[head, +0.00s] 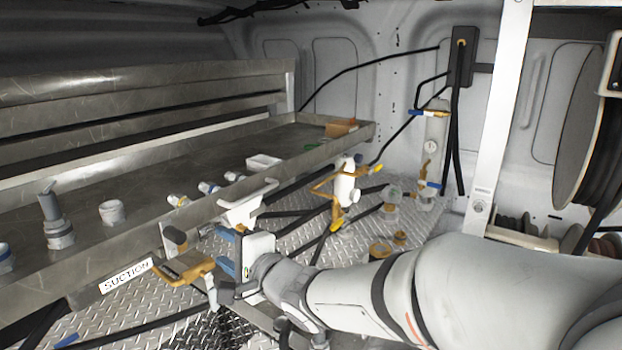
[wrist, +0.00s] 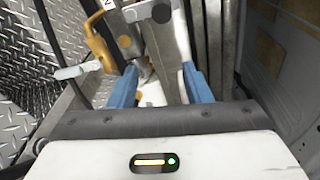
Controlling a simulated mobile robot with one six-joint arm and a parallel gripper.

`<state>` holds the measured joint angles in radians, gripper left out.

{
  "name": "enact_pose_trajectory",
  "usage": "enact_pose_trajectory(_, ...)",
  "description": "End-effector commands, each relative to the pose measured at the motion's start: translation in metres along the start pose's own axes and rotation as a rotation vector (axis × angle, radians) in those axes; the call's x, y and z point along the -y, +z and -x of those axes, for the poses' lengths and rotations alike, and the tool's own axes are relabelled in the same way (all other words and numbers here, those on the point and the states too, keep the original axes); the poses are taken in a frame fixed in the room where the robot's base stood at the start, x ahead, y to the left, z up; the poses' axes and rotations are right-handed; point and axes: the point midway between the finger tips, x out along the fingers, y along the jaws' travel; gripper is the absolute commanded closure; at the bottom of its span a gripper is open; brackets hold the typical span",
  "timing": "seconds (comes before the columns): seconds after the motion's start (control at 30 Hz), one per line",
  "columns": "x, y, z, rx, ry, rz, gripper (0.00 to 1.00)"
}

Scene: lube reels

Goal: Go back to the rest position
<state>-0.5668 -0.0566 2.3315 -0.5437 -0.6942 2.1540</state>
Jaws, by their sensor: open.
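My gripper (head: 222,251) is open in the head view, with its blue fingers pointing left toward the bench edge. In the wrist view the two blue fingers of my gripper (wrist: 162,88) stand apart. Grey and white metal parts show between and beyond them; I cannot tell whether the fingers touch any. A yellow-brown valve handle (head: 184,270) is close to the fingertips, beside the SUCTION label (head: 126,275). It also shows at the upper left of the wrist view (wrist: 97,42). My arm reaches in from the lower right.
A metal bench (head: 130,170) with a raised lip and small fittings runs along the left. A white filter with yellow handles (head: 345,188) and black hoses stand beyond my gripper. A white post (head: 503,110) and a hose reel (head: 590,130) are at right. Diamond-plate floor (head: 150,300) lies below.

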Motion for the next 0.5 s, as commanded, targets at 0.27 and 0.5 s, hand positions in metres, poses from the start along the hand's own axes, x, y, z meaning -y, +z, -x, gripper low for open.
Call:
enact_pose_trajectory(0.27,-0.017,-0.100,0.070,-0.340,0.282,0.385,0.56)
enact_pose_trajectory(0.5,-0.046,-0.151,0.155,-0.451,0.656,0.631,0.56)
